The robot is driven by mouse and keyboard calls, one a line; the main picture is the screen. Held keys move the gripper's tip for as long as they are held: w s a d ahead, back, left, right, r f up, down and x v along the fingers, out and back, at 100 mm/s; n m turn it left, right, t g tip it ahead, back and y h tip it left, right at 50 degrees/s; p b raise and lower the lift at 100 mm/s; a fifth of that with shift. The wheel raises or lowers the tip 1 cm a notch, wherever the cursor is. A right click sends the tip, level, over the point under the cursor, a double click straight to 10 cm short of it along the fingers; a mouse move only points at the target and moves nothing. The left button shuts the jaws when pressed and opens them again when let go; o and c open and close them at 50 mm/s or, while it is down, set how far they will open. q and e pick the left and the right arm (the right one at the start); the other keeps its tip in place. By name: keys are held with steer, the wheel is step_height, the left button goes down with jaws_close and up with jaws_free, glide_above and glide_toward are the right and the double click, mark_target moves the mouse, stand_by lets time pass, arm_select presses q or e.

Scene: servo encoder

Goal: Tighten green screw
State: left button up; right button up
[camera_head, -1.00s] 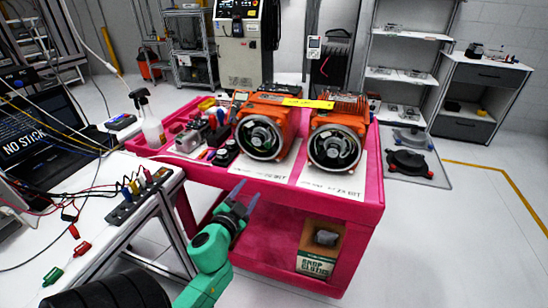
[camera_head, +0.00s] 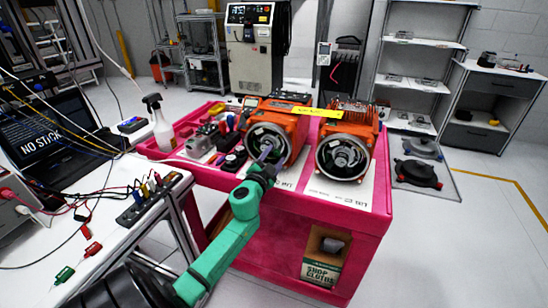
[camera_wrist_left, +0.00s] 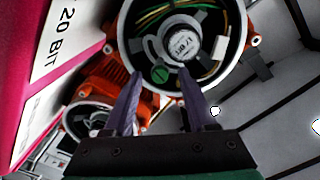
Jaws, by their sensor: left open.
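The green screw (camera_wrist_left: 159,74) shows in the wrist view as a small round green slotted head inside the open round end of an orange servo motor, beside a silver disc marked 17 BIT (camera_wrist_left: 183,42). In the head view this is the left motor (camera_head: 283,117). My left gripper (camera_head: 267,158) is in front of that motor's face. In the wrist view its two purple fingers (camera_wrist_left: 159,75) are apart, one on each side of the screw in the picture. I cannot tell whether they touch anything. The screw is not distinguishable in the head view. My right gripper is not in view.
A second orange motor (camera_head: 345,150) stands close on the right on the pink cart (camera_head: 300,222). Loose tools and a spray bottle (camera_head: 158,125) are at the cart's left. The workbench (camera_head: 120,250) with wires stands at left.

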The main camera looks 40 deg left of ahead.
arm_select(q)
jaws_close()
steer(key=shift+m, duration=0.4)
steer(key=m, duration=0.7)
steer(key=shift+f+b, duration=0.1)
steer(key=shift+b, duration=0.3)
steer(key=m, duration=0.4)
steer(key=shift+m, duration=1.9)
steer(key=shift+f, duration=0.1)
